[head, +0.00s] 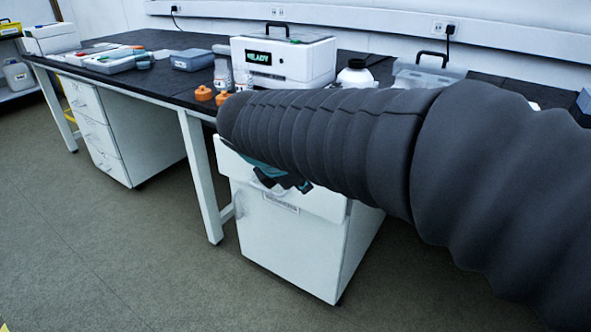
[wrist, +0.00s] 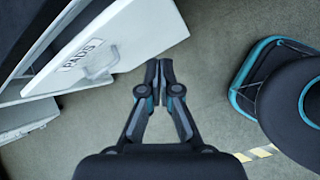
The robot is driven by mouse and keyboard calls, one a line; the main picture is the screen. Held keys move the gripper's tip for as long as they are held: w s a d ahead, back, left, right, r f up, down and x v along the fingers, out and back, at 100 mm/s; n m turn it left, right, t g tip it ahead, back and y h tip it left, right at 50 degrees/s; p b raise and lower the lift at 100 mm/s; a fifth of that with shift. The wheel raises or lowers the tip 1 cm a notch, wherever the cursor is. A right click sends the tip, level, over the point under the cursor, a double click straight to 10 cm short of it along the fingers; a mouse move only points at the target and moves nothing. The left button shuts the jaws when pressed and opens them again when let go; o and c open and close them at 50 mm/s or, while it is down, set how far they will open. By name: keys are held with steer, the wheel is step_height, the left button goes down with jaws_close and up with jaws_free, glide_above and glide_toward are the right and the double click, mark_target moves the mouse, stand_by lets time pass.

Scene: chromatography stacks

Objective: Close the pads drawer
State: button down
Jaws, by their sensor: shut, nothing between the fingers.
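The pads drawer has a white front (wrist: 135,38) with a "PADS" label and a bar handle (wrist: 103,66), at the upper left of the wrist view. Its front stands out from the cabinet, so the drawer looks at least partly open; how far I cannot tell. My gripper (wrist: 159,72) is shut and empty, just right of the handle in that picture, with no clear contact. In the head view the drawer unit (head: 290,245) stands under the bench, and my arm covers much of its upper part. Only teal and dark bits of my gripper (head: 277,180) show there.
The dark bench (head: 155,87) carries a white device (head: 284,62), orange-capped bottles (head: 203,93) and trays. Another drawer unit (head: 115,130) stands to the left, and a bench leg (head: 200,180) rises between the units. The floor (head: 110,240) in front is clear.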

steer(key=w+a+n+t+h, duration=0.1)
steer(key=w+a+n, duration=0.3)
steer(key=a+n, duration=0.25)
steer(key=w+d+f+b, duration=0.1)
steer(key=w+d+f, duration=0.5)
steer(key=w, duration=0.3)
steer(key=shift+d, duration=0.3)
steer(key=shift+f+m, duration=0.1)
steer(key=shift+m, duration=0.15)
